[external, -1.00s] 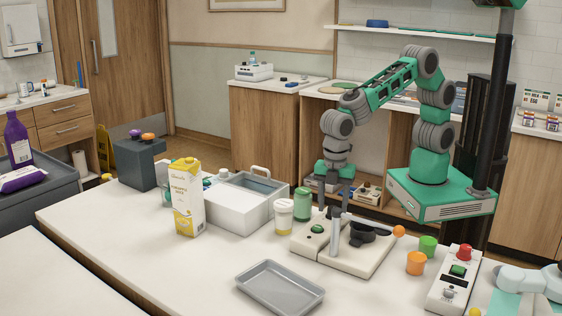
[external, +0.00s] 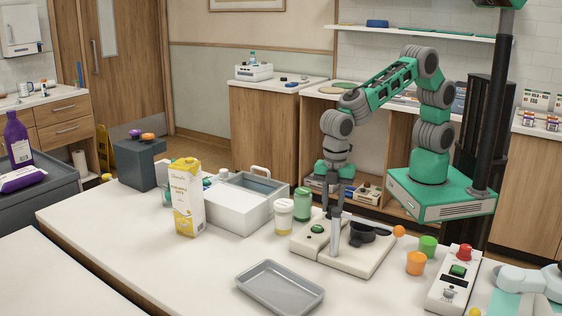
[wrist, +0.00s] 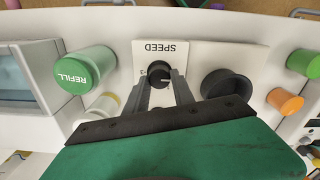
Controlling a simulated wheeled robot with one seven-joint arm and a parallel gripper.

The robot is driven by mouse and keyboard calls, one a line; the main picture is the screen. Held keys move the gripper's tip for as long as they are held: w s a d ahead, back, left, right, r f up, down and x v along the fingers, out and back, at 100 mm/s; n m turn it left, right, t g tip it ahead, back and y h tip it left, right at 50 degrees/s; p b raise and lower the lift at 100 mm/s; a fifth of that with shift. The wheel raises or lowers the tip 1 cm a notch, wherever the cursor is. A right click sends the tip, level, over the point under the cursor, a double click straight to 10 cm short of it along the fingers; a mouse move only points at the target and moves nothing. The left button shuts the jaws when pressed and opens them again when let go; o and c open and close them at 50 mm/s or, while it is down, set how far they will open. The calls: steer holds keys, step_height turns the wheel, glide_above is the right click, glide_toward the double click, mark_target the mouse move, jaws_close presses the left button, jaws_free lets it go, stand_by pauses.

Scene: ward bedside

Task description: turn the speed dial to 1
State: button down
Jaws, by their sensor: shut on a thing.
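The speed dial (wrist: 159,75) is a small black knob on a white plate marked SPEED (wrist: 166,50) in the wrist view. A pale pointer line shows on the knob, and a small mark that looks like a 3 stands to its left; other marks are hidden. My gripper (wrist: 162,88) comes at it from below in that view, with its two fingers shut on the knob's sides.
A green-lidded REFILL jar (wrist: 85,70) stands close on the left. Green (external: 428,245) and orange (external: 416,263) cups stand at right. A grey tray (external: 280,288) lies in front.

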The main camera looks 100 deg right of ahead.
steer(key=m, duration=0.6)
steer(key=shift+b, duration=0.3)
steer(key=m, duration=0.5)
steer(key=shift+w+d+m, duration=0.1)
steer(key=shift+m, duration=0.3)
steer(key=c, duration=1.1)
jaws_free()
steer(key=shift+o, duration=0.2)
step_height(320, 180, up, 8)
steer(key=shift+f+b, duration=0.1)
steer(key=shift+b, duration=0.5)
